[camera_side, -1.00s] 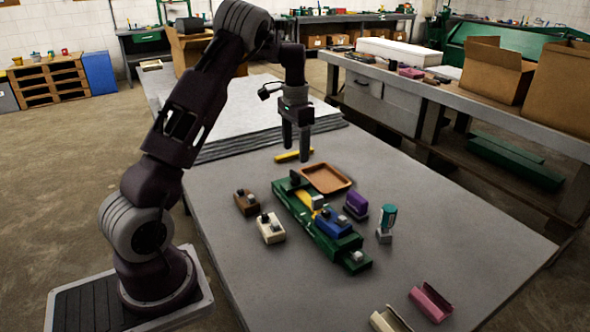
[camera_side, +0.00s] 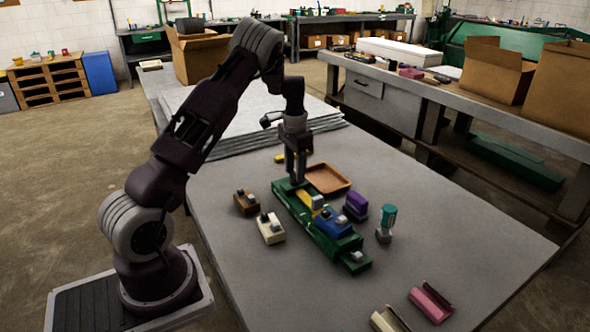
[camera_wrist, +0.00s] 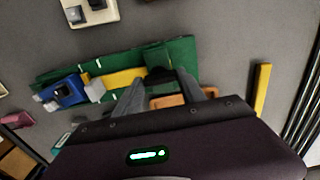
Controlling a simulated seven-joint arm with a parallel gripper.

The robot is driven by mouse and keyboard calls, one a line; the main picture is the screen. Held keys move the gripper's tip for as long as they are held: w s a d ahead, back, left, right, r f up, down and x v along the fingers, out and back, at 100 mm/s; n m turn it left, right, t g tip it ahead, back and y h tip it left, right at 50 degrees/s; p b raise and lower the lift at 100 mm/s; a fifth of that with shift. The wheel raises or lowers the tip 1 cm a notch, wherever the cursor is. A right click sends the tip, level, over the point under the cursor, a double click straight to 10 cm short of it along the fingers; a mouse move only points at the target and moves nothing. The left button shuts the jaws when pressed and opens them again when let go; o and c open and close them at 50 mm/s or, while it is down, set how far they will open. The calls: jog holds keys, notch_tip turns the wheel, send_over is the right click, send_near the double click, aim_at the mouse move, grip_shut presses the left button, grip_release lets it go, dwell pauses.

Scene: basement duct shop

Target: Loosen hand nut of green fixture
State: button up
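The green fixture (camera_side: 331,241) lies lengthwise on the grey table, with a blue block (camera_side: 333,223) and a yellow piece (camera_side: 306,199) on it. It also shows in the wrist view (camera_wrist: 110,62). A dark knob-like part (camera_wrist: 158,75), which looks like the hand nut, sits at the fixture's end in the wrist view. My gripper (camera_side: 297,180) points down over the fixture's far end, where its fingers hide the nut in the side view. In the wrist view my gripper's fingers (camera_wrist: 160,78) are apart, one on each side of the dark part; contact cannot be told.
A brown tray (camera_side: 345,187) lies close beside the fixture. Brown (camera_side: 246,204), cream (camera_side: 271,231) and purple (camera_side: 356,207) blocks and a teal-topped piece (camera_side: 386,221) stand around it. A yellow bar (camera_wrist: 262,88) lies nearby. The table's right side is mostly clear.

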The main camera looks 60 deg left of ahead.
jog(key=shift+c, duration=1)
jog(key=n, duration=0.8)
jog(key=shift+n, duration=0.3)
jog(key=n, duration=0.9)
jog(key=shift+n, duration=0.3)
